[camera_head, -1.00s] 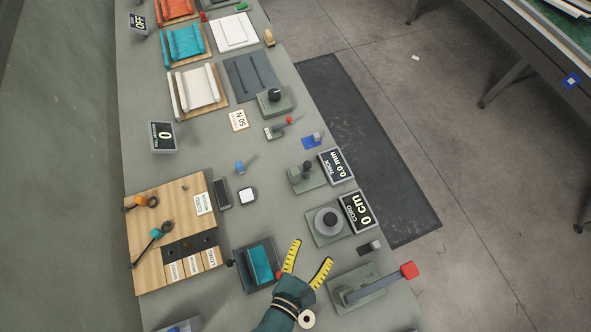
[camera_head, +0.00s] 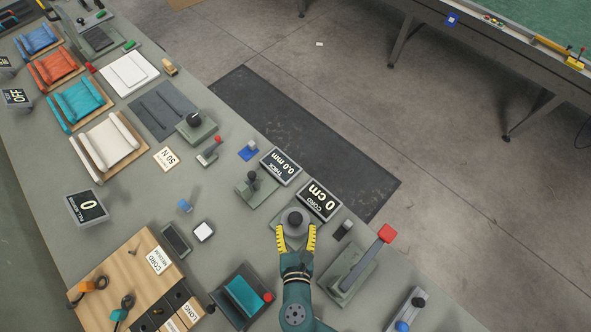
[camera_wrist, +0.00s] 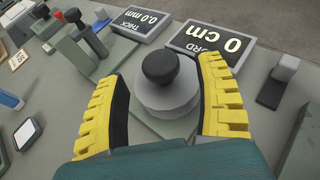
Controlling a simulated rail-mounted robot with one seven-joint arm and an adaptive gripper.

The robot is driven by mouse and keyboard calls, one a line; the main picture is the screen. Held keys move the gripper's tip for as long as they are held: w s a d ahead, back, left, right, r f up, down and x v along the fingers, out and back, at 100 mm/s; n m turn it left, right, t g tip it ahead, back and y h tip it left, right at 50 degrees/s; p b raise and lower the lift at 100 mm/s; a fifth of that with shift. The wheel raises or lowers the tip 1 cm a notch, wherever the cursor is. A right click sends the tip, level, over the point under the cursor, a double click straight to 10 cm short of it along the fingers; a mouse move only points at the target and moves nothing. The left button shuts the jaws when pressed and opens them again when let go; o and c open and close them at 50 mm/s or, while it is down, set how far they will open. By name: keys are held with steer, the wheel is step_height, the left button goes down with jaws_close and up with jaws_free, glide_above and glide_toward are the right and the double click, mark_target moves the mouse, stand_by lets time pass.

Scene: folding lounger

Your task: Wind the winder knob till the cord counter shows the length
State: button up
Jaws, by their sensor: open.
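The cord winder is a grey drum (camera_head: 296,222) with a dark round knob (camera_wrist: 160,67) on top, on a green-grey base plate. The cord counter (camera_head: 319,200) stands just behind it and reads 0 cm; it also shows in the wrist view (camera_wrist: 211,44). My gripper (camera_head: 296,229) is open, its two yellow ribbed fingers pointing at the winder. In the wrist view the fingers (camera_wrist: 160,80) stand to either side of the drum and knob, with a gap on each side. I cannot tell whether they are at the knob's height.
A thickness gauge (camera_head: 256,188) with a 0.0 mm display (camera_head: 281,167) stands left of the winder. A teal piece in a dark holder (camera_head: 243,295) lies left of my arm.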

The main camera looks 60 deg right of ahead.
mark_target(296, 220)
steer(key=x, duration=0.4)
steer(key=shift+w+d+f, duration=0.1)
steer(key=shift+d, duration=0.05)
steer(key=shift+c, duration=0.2)
steer(key=c, duration=1.1)
